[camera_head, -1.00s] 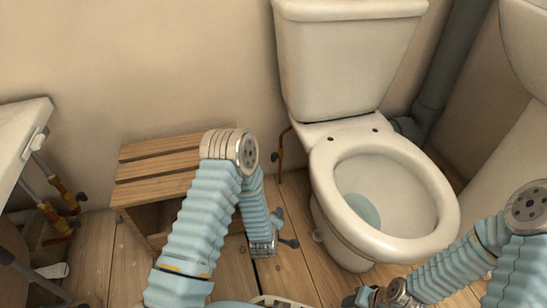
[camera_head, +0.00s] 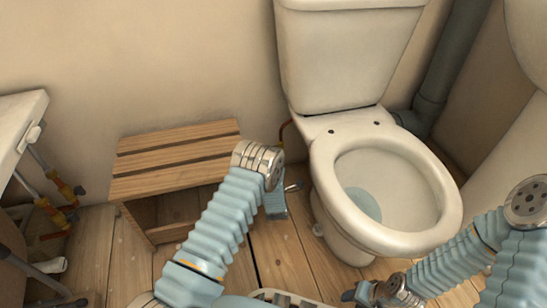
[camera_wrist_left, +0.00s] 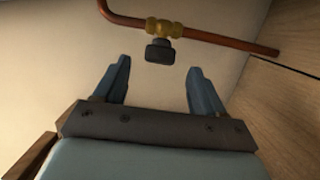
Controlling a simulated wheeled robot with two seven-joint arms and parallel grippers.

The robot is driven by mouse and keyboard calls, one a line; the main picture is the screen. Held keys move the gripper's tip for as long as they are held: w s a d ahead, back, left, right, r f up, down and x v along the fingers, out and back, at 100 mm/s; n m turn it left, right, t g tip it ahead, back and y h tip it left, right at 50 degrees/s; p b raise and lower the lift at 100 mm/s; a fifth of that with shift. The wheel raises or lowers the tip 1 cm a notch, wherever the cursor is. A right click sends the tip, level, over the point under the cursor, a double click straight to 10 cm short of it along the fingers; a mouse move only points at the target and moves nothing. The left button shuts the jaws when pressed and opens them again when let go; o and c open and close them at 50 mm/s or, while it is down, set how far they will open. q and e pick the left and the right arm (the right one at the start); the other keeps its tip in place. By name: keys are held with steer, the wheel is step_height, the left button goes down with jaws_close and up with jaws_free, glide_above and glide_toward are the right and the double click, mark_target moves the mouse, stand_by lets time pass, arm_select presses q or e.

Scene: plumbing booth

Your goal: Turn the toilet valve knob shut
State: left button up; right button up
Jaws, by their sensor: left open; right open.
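The toilet valve has a dark knob (camera_wrist_left: 160,51) on a brass body (camera_wrist_left: 163,27), set on a copper pipe (camera_wrist_left: 222,40) by the wall in the left wrist view. My left gripper (camera_wrist_left: 160,82) is open and empty. The knob lies just beyond its fingertips, roughly centred between them, with no contact visible. In the head view my left gripper (camera_head: 292,187) is mostly hidden behind my arm, beside the toilet (camera_head: 345,195), and the knob is hidden there. A bit of the copper pipe (camera_head: 284,130) shows by the tank. My right gripper (camera_head: 362,293) is low in front of the toilet, open.
A slatted wooden bench (camera_head: 170,165) stands against the wall left of my left arm. A white sink or counter (camera_head: 18,125) with pipes and valves below is at the far left. A grey drainpipe (camera_head: 445,75) rises right of the toilet.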

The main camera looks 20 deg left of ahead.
arm_select(q)
steer(key=x, duration=0.4)
steer(key=shift+w+b, duration=0.1)
steer(key=shift+b, duration=0.2)
steer(key=c, duration=1.1)
steer(key=shift+o, duration=0.2)
